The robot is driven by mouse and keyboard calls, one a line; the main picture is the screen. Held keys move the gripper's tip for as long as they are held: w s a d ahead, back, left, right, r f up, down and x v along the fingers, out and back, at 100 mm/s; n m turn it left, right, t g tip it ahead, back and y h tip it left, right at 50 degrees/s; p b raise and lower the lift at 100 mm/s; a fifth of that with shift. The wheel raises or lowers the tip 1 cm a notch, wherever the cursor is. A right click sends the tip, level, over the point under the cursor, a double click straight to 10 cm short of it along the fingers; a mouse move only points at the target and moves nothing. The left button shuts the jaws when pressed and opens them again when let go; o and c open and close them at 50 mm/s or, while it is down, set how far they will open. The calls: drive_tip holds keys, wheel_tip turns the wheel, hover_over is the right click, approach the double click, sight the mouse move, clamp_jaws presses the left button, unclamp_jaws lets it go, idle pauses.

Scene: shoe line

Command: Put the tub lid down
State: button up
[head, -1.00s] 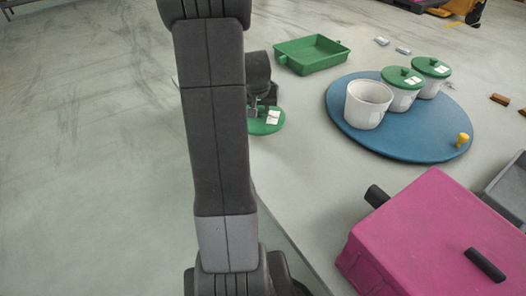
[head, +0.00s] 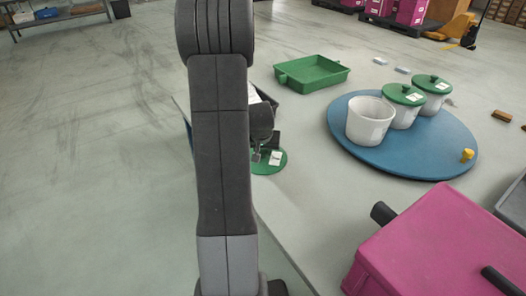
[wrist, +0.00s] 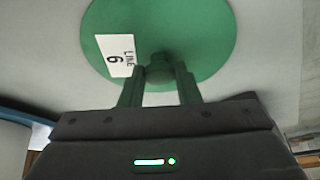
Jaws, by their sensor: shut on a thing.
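The green tub lid (head: 266,164) is round, with a white label; in the wrist view the lid (wrist: 205,40) shows the label reading LINE 6. My gripper (wrist: 158,72) is shut on the lid's knob. The lid looks level, over or on the pale table left of the blue round board; I cannot tell whether it touches. My arm hides part of it in the head view. An open white tub (head: 369,123) stands on the blue board (head: 420,160), beside two white tubs with green lids (head: 404,94).
A green tray (head: 312,76) lies behind the lid. A magenta box (head: 430,245) with black handles stands at the front right. A small yellow peg (head: 467,155) is on the board's right side. The table between the lid and the board is clear.

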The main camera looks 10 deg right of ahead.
drive_tip(key=o, duration=0.5)
drive_tip(key=shift+f, duration=0.15)
drive_tip(key=o, duration=0.5)
drive_tip(key=shift+r, duration=0.4)
drive_tip(key=p+v, duration=0.2)
drive_tip(key=v, duration=0.9)
drive_tip(key=shift+s+a+r+p, duration=0.15)
drive_tip(key=shift+s+r+p, duration=0.05)
drive_tip(key=shift+r+p, duration=0.15)
drive_tip(key=shift+f, duration=0.1)
